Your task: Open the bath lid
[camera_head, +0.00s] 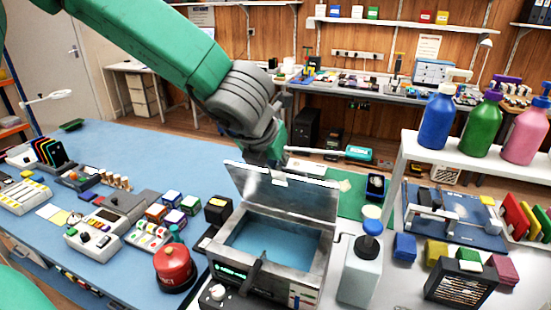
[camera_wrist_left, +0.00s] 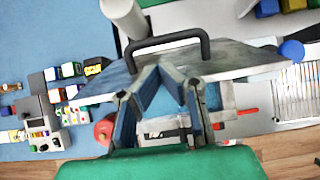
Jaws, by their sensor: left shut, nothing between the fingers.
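The bath (camera_head: 315,258) is a grey metal box with blue liquid inside, at the front centre of the head view. Its metal lid (camera_head: 290,193) stands raised and tilted back along the bath's far edge, so the inside shows. My left gripper (camera_head: 272,162) is behind the raised lid, its tips partly hidden there. In the left wrist view, the fingers (camera_wrist_left: 165,72) are shut and empty close to the lid (camera_wrist_left: 240,62). The lid's black handle (camera_wrist_left: 168,42) is beyond the fingers and not gripped. My right gripper is not in view.
A white bottle with a blue cap (camera_head: 360,270) stands right of the bath. A red container (camera_head: 174,267) and small boxes stand left of it. A shelf with pump bottles (camera_head: 437,122) is at the right.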

